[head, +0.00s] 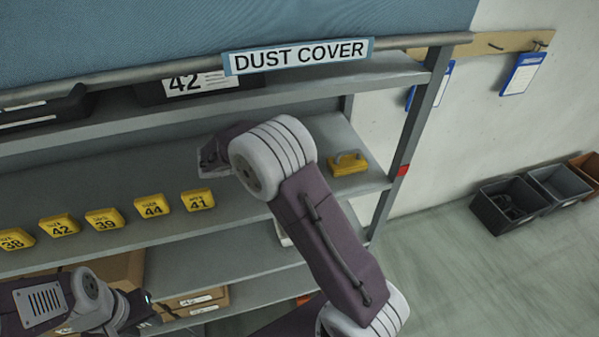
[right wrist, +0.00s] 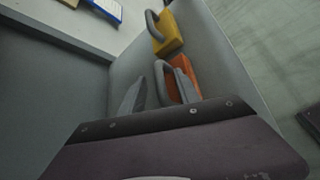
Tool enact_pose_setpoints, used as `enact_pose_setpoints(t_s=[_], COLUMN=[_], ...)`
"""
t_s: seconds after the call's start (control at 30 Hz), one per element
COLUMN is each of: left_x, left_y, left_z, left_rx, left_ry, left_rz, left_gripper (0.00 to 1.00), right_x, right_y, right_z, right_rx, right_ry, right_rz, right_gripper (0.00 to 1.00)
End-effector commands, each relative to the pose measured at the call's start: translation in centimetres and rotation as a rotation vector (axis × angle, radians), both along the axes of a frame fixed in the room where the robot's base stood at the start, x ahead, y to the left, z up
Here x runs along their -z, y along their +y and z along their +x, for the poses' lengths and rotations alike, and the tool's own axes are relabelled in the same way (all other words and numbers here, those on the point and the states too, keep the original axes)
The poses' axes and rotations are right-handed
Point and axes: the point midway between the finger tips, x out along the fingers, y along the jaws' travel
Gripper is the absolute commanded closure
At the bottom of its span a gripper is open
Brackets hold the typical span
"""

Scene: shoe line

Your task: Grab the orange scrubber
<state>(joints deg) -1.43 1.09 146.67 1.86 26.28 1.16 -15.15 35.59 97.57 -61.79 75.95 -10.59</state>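The orange scrubber (right wrist: 184,76) stands on a grey shelf in the right wrist view, its grey loop handle toward my gripper. My right gripper (right wrist: 160,92) is open just in front of it, with grey fingers spread to either side of the handle; I cannot tell if they touch it. In the head view my right arm covers the orange scrubber and most of the right gripper. My left gripper (head: 138,308) is low at the left by the bottom shelf; its fingers are too small and dark to read.
A yellow scrubber (head: 348,163) stands just beyond, near the shelf's right end; it also shows in the right wrist view (right wrist: 166,35). Several yellow size tags (head: 154,206) line the shelf edge. A rack post (head: 408,150) stands at right. Bins (head: 510,205) sit on the floor.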

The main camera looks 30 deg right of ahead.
Motion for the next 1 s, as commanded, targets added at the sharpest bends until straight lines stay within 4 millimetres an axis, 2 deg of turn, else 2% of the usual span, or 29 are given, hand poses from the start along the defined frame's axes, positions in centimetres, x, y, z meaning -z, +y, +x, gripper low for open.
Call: enact_pose_setpoints(t_s=[0.03, 0.17, 1.0], left_x=[0.01, 0.01, 0.03], left_y=[0.0, 0.0, 0.0], left_z=[0.0, -0.01, -0.01], left_rx=[0.0, 0.0, 0.0], left_ry=[0.0, 0.0, 0.0], left_rz=[0.0, 0.0, 0.0], left_gripper=[0.64, 0.64, 0.64], right_x=[0.03, 0.01, 0.12], right_y=[0.03, 0.04, 0.07], right_z=[0.0, -0.01, -0.05], right_rx=[0.0, 0.0, 0.001], right_ry=[0.0, 0.0, 0.002], right_rz=[0.0, 0.0, 0.003], right_gripper=[0.64, 1.0, 1.0])
